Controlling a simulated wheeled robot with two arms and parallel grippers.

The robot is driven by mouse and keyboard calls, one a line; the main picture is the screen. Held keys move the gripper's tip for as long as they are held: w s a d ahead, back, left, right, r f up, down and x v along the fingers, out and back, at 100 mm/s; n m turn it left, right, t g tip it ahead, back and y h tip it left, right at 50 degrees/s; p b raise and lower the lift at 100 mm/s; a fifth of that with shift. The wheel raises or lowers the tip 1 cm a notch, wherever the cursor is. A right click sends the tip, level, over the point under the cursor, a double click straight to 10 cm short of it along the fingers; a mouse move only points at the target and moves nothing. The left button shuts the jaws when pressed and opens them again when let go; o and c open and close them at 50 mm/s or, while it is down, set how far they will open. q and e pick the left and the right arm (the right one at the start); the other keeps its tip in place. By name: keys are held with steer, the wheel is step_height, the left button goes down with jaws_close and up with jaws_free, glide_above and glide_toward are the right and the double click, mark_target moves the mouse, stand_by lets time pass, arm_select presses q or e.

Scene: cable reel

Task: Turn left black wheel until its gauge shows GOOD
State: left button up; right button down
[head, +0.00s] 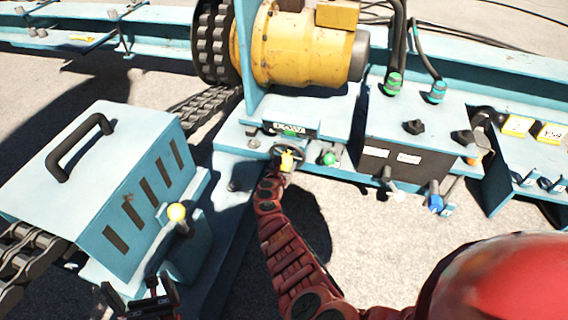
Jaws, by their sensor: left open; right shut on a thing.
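The left black wheel (301,150) is small and sits on the front of the light-blue machine, left of centre. Just above the wheel is a small dark gauge (290,129) with a green patch and lettering too small to read for sure. My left gripper (146,297) is open and empty at the bottom left, apart from the wheel.
A blue box with a black handle (78,148) stands at the left. A green knob (328,158) is close right of the wheel. A yellow motor (300,45) is behind. Open ground lies in front of the machine.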

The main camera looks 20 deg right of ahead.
steer(key=shift+f+m+t+y, duration=0.1)
steer(key=shift+m+t+y, duration=0.35)
steer(key=shift+m, duration=0.35)
steer(key=shift+s+f+m+y+b, duration=0.15)
steer(key=shift+m+y+b, duration=0.15)
steer(key=shift+m, duration=0.2)
steer(key=shift+m+t+y+b, duration=0.35)
steer(key=shift+m+t+b, duration=0.3)
steer(key=shift+m+b, duration=0.35)
steer(key=shift+c, duration=0.2)
jaws_free()
steer(key=shift+r, duration=0.2)
